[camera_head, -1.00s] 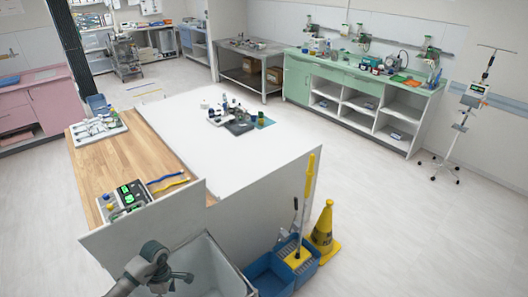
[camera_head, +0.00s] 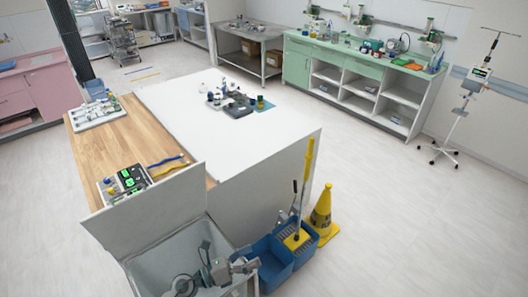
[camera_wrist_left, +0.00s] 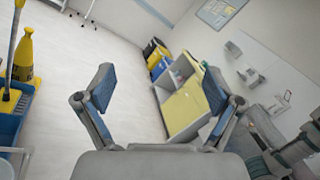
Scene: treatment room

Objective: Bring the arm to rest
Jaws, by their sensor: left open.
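My left gripper (camera_head: 232,257) shows at the bottom of the head view, in front of a grey open-topped bin or sink (camera_head: 155,265). Its arm is mostly out of the picture. In the left wrist view the two blue-padded fingers of this gripper (camera_wrist_left: 158,82) stand wide apart, with nothing between them. Beyond them are pale floor and a yellow-fronted cabinet (camera_wrist_left: 188,108). My right gripper is in neither view.
A blue mop bucket (camera_head: 275,262) and a yellow cone (camera_head: 321,214) stand close to the right of the gripper. A wood and white counter (camera_head: 185,130) holds a tray, a device and small instruments. An IV stand (camera_head: 460,115) is at the far right. The floor at right is clear.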

